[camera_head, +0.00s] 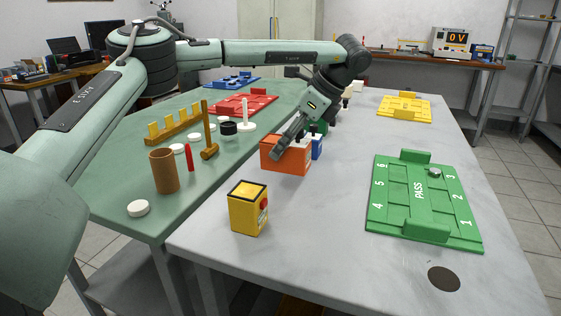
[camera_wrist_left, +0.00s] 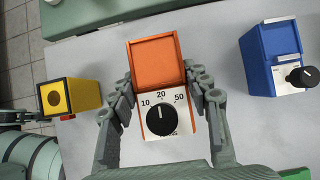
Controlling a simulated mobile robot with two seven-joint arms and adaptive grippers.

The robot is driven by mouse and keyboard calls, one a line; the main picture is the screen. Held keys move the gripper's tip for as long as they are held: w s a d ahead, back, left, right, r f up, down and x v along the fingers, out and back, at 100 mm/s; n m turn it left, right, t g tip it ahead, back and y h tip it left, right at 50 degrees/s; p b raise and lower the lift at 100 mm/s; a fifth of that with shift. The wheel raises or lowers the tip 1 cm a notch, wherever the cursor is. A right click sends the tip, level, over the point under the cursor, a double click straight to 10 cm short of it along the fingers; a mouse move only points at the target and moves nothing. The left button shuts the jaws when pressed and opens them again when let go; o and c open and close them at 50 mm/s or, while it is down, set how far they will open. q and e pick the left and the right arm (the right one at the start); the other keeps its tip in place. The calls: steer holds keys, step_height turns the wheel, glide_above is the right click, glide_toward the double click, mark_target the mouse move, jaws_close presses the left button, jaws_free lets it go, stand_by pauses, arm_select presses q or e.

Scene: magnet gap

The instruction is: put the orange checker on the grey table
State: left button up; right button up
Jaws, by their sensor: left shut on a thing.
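The orange checker (camera_head: 286,158) is a box with an orange top and a white dial face that carries a black knob and the numbers 10, 20 and 50. My left gripper (camera_head: 290,147) is shut on it, with one finger on each side, as the left wrist view shows (camera_wrist_left: 168,98). The orange checker (camera_wrist_left: 155,62) is over the grey table (camera_head: 330,215), close to its left edge. I cannot tell whether its underside touches the table. My right gripper is not in view.
A blue box with a knob (camera_wrist_left: 272,55) stands beside the orange checker. A yellow box (camera_head: 247,210) stands nearer on the grey table. A green plate (camera_head: 405,230) lies at right. The green table (camera_head: 115,190) at left holds pegs and discs. The grey table's middle is clear.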

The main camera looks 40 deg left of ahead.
mark_target(280, 159)
arm_select(q)
steer(key=shift+w+a+f, duration=0.1)
steer(key=shift+a+f, duration=0.25)
steer(key=shift+a, duration=0.35)
step_height(280, 159, down, 4)
steer(key=shift+r, duration=0.1)
steer(key=o, duration=1.3)
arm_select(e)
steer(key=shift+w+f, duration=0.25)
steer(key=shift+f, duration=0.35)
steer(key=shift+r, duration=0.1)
